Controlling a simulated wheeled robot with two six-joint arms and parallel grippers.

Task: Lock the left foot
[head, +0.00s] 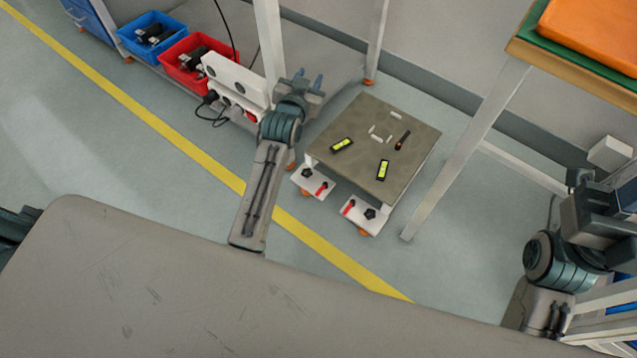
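A low cart with a grey-brown top (350,120) stands right of centre. Two white foot plates show at its near side. The left foot (300,181) carries a red lever (321,188) and a black knob (307,172). The right foot (362,224) also has a red lever (348,206) and a black knob (370,213). My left gripper (310,78) is beyond the left foot, near the cart's far left corner. Its two bluish fingertips are apart, with nothing seen between them. My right gripper (580,182) is at the right edge, far from the cart; its fingers are unclear.
Two yellow-green levels (342,145) (383,170), a dark orange-tipped piece (402,140) and several white pieces lie on the cart top. A white socket box (235,78), red bin (178,62) and blue bin (135,35) are left. A table leg (465,150) stands right of the cart.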

